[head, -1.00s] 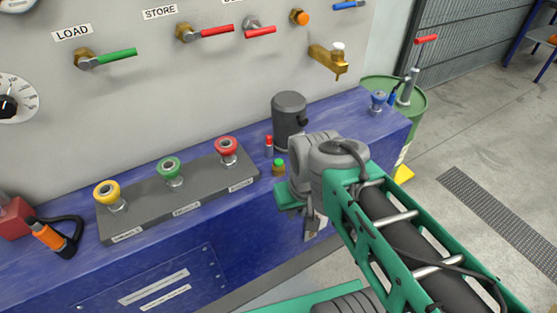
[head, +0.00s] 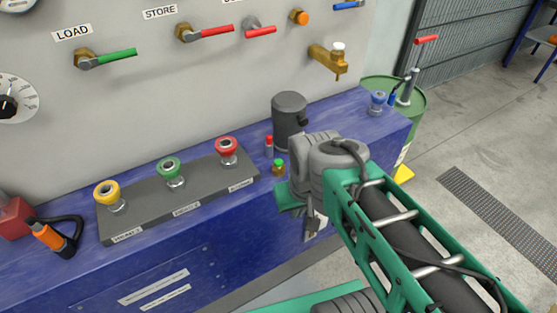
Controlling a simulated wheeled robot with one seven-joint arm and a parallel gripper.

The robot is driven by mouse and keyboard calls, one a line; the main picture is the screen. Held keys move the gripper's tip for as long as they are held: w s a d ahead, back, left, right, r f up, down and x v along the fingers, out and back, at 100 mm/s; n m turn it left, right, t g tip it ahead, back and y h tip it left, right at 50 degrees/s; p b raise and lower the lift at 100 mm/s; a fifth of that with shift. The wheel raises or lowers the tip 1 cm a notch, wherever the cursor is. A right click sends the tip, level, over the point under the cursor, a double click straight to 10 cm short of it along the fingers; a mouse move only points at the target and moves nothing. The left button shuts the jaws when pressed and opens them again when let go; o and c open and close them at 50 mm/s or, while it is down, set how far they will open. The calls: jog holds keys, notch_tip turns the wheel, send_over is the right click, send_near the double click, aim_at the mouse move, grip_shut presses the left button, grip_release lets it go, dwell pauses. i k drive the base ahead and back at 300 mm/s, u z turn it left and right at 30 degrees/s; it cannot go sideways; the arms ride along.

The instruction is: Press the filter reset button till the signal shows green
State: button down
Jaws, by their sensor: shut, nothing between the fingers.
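My gripper (head: 314,226) is shut and empty, pointing down by the front face of the blue bench, below my wrist. A pale plate shows partly beside its fingers, but its markings cannot be read. No button or signal marked as the filter reset is clearly visible; my gripper and wrist cover part of the bench front there. Three mushroom buttons stand on a grey box on the bench: yellow (head: 107,192), green (head: 170,170) and red (head: 227,149). Their labels are too small to read surely. I cannot tell whether the gripper touches anything.
The blue bench (head: 349,117) also holds a dark grey cylinder (head: 289,120), a small green-capped item (head: 278,168) and a blue knob (head: 378,101). Levers and a brass tap (head: 328,58) sit on the wall panel. A green drum (head: 418,107) stands right; floor beyond is open.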

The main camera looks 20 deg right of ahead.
aim_at(278, 162)
jog(key=k, duration=1.2)
jog(key=u, duration=1)
jog(key=i, duration=1.35)
jog(key=z, duration=0.55)
